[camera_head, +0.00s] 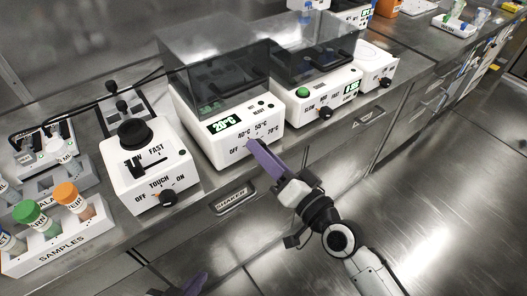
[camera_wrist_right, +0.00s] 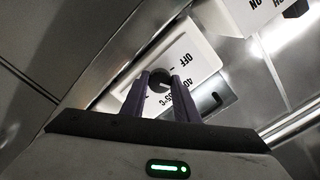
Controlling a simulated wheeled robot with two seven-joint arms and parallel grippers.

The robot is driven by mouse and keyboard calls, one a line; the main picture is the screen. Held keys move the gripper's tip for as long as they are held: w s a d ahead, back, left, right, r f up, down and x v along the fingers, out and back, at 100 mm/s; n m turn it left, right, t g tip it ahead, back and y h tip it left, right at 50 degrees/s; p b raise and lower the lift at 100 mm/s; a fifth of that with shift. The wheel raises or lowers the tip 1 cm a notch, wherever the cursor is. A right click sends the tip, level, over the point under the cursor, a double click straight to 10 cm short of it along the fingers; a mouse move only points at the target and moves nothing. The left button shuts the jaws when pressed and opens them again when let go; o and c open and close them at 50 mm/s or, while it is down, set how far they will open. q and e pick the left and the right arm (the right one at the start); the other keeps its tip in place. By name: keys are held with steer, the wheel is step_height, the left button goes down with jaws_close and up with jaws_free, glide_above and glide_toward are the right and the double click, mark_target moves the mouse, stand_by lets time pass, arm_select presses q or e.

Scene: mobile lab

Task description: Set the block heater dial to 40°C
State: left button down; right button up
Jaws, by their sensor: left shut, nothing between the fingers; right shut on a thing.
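The block heater (camera_head: 236,131) is a white box with a dark clear lid, on the bench in the head view. Its display (camera_head: 224,124) reads 20°C. Its front has the labels OFF, 40°C, 55°C and 70°C around the dial. My right gripper (camera_head: 252,146) covers the dial in the head view. In the right wrist view, the dial (camera_wrist_right: 159,82) is a dark round knob between the purple fingers of my right gripper (camera_wrist_right: 160,84), which are shut on it. The dial's exact pointing is hard to tell. My left gripper (camera_head: 194,285) is shut and empty at the bottom edge.
A vortex mixer (camera_head: 150,168) with a black cup and its own knob (camera_head: 168,198) stands left of the heater. A samples rack (camera_head: 62,240) with capped tubes is at the far left. A shaker (camera_head: 318,88) stands to the right. The floor in front is clear.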

steer(key=o, duration=1.1)
steer(key=shift+c, duration=0.2)
steer(key=v, duration=1)
steer(key=shift+s+b, duration=0.15)
steer(key=shift+b, duration=0.3)
steer(key=shift+d, duration=0.1)
steer(key=s+d+f+n+g+h, duration=0.1)
steer(key=s+d+f+g+h, duration=0.1)
steer(key=f, duration=0.6)
steer(key=s+d+f+n+g+h, duration=0.2)
steer(key=s+d+f+h, duration=0.1)
steer(key=s+f, duration=0.3)
steer(key=s+d+f+n+g+h, duration=0.2)
steer(key=s+d+f+h, duration=0.1)
steer(key=f, duration=0.7)
steer(key=shift+s+d+f, duration=0.2)
steer(key=shift+s+d, duration=0.5)
steer(key=shift+d, duration=0.3)
